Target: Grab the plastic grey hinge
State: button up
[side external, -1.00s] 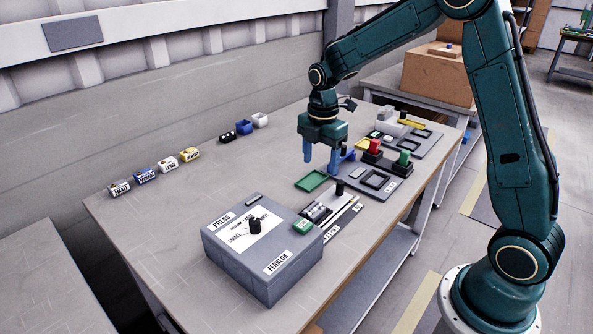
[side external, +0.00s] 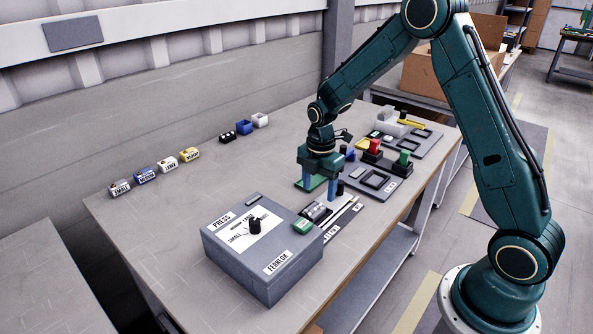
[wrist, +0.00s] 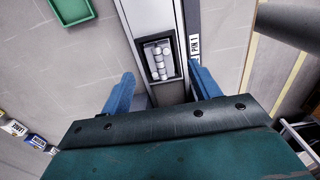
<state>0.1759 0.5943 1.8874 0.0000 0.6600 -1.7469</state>
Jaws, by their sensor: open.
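A small light-grey ribbed piece (wrist: 160,60), which looks like the plastic grey hinge, sits in a dark-rimmed slot of a grey fixture (wrist: 147,15) in the wrist view. In the side view the grey piece (side external: 317,211) is just below and in front of my gripper (side external: 320,197). My gripper is open and empty, with its blue fingers pointing down. In the wrist view the fingers (wrist: 163,82) stand on either side of the fixture, spaced wider than the piece. They look apart from the piece; the exact height above it is hard to tell.
A grey press box (side external: 262,250) with a black knob stands at the front, beside a green block (side external: 302,226). A green tray (wrist: 70,10) lies behind the fixture.

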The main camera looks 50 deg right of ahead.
aim_at(317, 205)
jog(key=shift+f, duration=0.25)
jog(key=shift+f, duration=0.1)
jog(key=shift+w+f, duration=0.1)
jog(key=shift+f, duration=2.4)
jog(key=c, duration=1.1)
